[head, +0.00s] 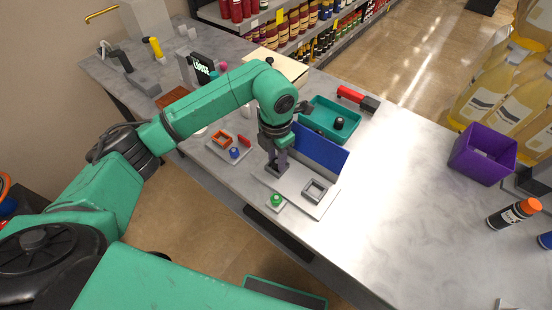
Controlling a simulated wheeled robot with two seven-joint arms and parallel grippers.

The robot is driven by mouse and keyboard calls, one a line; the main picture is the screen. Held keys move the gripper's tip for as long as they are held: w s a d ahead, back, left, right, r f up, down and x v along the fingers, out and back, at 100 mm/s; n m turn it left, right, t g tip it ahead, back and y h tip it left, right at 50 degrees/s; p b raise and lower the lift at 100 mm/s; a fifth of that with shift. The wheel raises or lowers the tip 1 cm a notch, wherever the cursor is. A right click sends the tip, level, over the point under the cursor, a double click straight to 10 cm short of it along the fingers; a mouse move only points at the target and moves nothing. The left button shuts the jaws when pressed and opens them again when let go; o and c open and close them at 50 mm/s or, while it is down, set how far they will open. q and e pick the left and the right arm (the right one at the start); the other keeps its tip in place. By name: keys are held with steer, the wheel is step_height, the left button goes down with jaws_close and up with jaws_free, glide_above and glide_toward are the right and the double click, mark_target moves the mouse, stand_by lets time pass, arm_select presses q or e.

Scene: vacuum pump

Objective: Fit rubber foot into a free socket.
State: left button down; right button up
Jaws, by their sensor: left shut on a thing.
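My left gripper (275,162) points down over the left part of a white fixture plate (297,186) with an upright blue panel (318,150) behind it. Its fingers are shut on a small dark thing, most likely a rubber foot, which they largely hide. The thing is low at the plate; I cannot tell whether it sits inside a socket. A grey square socket (314,190) on the right of the plate looks empty. A black round rubber foot (339,123) stands in the teal tray (321,112) behind the panel. My right gripper is not in view.
Left of the plate is a small white tray (214,147) with orange, red and blue parts. A green button (276,200) sits at the plate's front. The table's right middle is clear.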

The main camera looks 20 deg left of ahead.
mark_target(276, 162)
arm_select(q)
steer(key=shift+s+f, duration=0.35)
steer(key=shift+f, duration=0.3)
steer(key=c, duration=0.6)
jaws_free()
steer(key=shift+o, duration=0.2)
steer(key=shift+r, duration=0.25)
steer(key=shift+w+r+p, duration=0.1)
steer(key=shift+r+p, duration=0.35)
steer(key=shift+p, duration=0.25)
steer(key=r, duration=0.1)
steer(key=r+b, duration=0.1)
steer(key=r, duration=0.1)
steer(key=r+b, duration=0.1)
steer(key=r, duration=0.1)
steer(key=shift+w, duration=0.4)
step_height(276, 162, up, 7)
steer(key=shift+s+b, duration=0.15)
steer(key=shift+b, duration=0.15)
